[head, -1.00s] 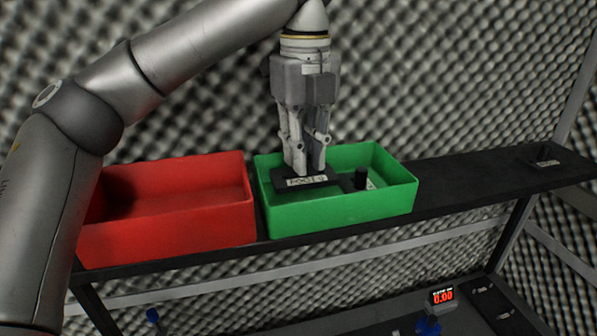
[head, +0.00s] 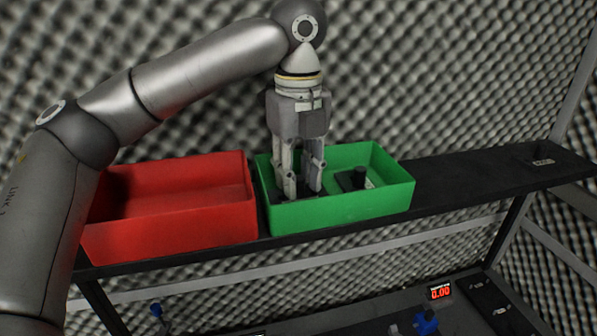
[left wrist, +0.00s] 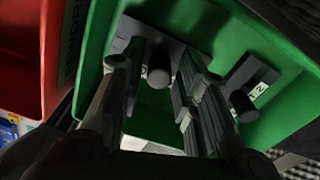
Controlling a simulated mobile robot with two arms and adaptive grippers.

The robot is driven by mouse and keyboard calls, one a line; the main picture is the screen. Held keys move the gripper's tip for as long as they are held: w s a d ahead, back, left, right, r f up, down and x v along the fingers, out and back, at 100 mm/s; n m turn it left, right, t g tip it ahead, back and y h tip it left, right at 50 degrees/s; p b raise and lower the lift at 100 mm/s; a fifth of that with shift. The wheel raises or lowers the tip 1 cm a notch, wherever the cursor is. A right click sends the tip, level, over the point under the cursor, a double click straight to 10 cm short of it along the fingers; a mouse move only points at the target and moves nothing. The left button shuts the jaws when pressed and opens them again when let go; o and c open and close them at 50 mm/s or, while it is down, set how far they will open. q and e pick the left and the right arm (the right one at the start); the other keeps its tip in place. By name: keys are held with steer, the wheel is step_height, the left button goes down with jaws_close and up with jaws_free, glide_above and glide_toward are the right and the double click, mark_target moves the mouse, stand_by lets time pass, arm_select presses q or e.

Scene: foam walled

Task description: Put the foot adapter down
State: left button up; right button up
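The foot adapter (left wrist: 160,77), a dark plate with a round post, lies on the floor of the green bin (head: 345,214). In the left wrist view its post is between my left gripper's fingers (left wrist: 160,58), with a visible gap to each side. In the head view my left gripper (head: 301,190) points straight down into the green bin with its fingers apart, and it mostly hides the adapter. My right gripper is in neither view.
A second dark part with a post and label (left wrist: 246,92) lies on the right in the green bin. A red bin (head: 180,226) stands close on the left. Another small labelled part (head: 541,161) sits on the shelf's right end. The shelf between is clear.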

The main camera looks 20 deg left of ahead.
mark_target(299, 177)
arm_select(q)
steer(key=shift+o, duration=0.2)
step_height(299, 177, up, 12)
steer(key=shift+r, duration=0.2)
stand_by(0.5)
steer(key=shift+f, duration=0.1)
stand_by(0.4)
